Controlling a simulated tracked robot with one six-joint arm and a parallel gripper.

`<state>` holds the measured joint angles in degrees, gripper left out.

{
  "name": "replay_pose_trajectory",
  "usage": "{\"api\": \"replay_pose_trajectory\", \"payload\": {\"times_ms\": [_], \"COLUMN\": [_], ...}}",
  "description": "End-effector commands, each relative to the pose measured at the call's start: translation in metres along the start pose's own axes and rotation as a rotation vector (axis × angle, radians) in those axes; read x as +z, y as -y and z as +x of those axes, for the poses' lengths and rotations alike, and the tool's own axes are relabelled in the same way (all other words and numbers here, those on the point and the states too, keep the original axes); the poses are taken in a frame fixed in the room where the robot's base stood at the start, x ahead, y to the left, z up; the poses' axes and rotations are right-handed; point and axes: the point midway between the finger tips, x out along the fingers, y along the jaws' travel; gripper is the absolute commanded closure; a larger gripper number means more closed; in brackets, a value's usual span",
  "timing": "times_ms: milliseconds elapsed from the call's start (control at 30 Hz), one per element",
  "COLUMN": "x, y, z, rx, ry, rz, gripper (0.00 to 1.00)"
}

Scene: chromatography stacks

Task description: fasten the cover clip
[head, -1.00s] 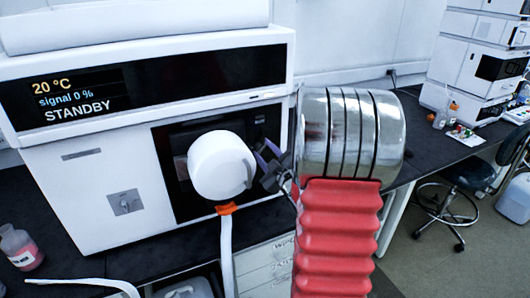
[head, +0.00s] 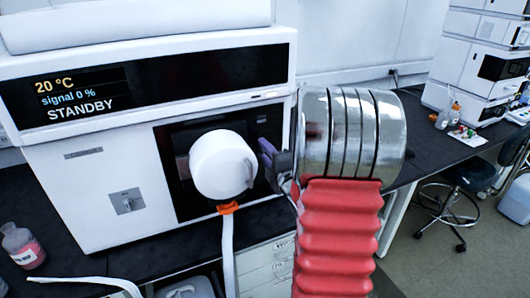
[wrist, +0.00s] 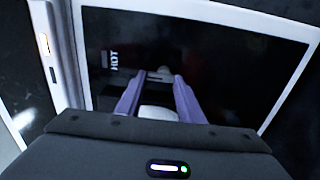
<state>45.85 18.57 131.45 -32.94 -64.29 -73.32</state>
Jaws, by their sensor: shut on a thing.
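The instrument (head: 85,172) is a white box with a black front panel recess (head: 168,143) at its right. In the wrist view this black panel (wrist: 240,70) has a pale frame and a "HOT" label. My gripper (wrist: 157,78) has two purple fingers over the panel. They are shut on a small grey part, which I take to be the cover clip (wrist: 157,74). Its lower side and whether it is latched cannot be seen. In the head view my gripper (head: 268,152) shows only as a bit of purple beside the recess, mostly hidden.
A large white round part (head: 222,165) blocks part of the recess in the head view. A white tube (head: 228,255) with an orange collar hangs below it. A bottle with pink liquid (head: 22,248) stands at the left. The display (head: 75,95) reads STANDBY.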

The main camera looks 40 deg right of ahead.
Motion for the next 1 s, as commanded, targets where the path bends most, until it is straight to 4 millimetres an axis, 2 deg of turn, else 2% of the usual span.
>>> {"api": "replay_pose_trajectory", "payload": {"times_ms": [500, 533, 800, 1000], "x": [-0.0049, -0.0049, -0.003, -0.0023], "y": [0.0048, 0.0049, 0.003, 0.002], "z": [-0.0007, -0.0007, -0.0003, -0.0002], "rx": [-0.01, -0.01, -0.006, -0.004], "ry": [-0.01, -0.01, -0.006, -0.004], "rz": [-0.032, -0.032, -0.031, -0.031], "gripper": [0.88, 0.65, 0.47, 0.47]}}
